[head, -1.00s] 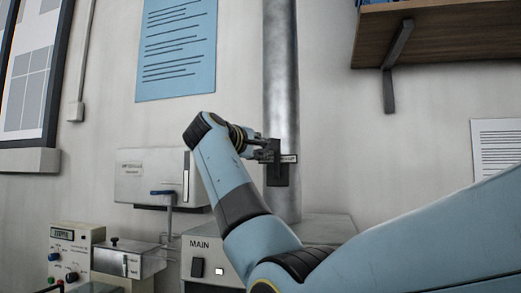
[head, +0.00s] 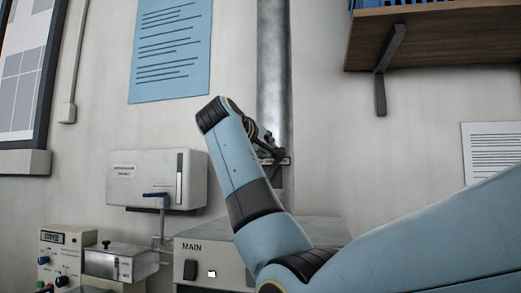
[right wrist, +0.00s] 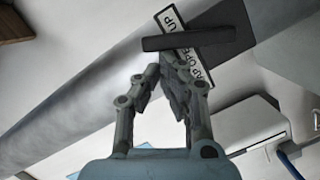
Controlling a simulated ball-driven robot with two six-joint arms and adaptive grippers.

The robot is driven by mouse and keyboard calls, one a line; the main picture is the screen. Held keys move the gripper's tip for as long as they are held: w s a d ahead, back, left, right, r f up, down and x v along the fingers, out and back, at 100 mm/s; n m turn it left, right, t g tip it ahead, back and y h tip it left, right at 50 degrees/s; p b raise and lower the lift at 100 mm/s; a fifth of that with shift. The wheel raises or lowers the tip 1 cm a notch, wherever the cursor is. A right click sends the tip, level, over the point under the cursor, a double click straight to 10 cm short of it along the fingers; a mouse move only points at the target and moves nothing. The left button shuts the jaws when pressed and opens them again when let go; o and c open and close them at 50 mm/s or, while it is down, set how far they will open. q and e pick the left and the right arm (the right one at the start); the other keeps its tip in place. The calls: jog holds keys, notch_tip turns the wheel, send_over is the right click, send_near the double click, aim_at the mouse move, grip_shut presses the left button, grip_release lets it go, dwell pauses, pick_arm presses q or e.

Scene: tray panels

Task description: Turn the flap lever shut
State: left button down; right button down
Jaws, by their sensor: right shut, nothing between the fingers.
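The flap lever is a dark bar (right wrist: 188,39) that crosses a white label plate on the duct in the right wrist view. The label is partly covered, and "UP" is legible. In the head view the lever area (head: 284,161) is small and partly hidden by my arm. My right gripper (right wrist: 161,84) is shut and empty, with its fingertips just below the lever bar in the wrist picture. I cannot tell whether they touch it. In the head view my right gripper (head: 268,148) is mostly behind my wrist. My left gripper is not in view.
The metal duct (head: 273,70) runs up the wall. A white box (head: 140,181) with a blue handle (head: 155,194) is on its left, above a "MAIN" switch cabinet (head: 225,250). A wooden shelf (head: 440,35) is at upper right. The wall between duct and shelf is clear.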

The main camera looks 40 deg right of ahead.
jog(key=s+d+m, duration=0.1)
jog(key=s+d+f+m+y+b, duration=0.1)
jog(key=m, duration=0.1)
jog(key=s+d+m+t, duration=0.1)
jog(key=m, duration=0.1)
jog(key=shift+s+f+y, duration=0.3)
jog(key=shift+s, duration=0.05)
jog(key=shift+s+d+f, duration=0.1)
jog(key=shift+d, duration=0.05)
dwell(0.6)
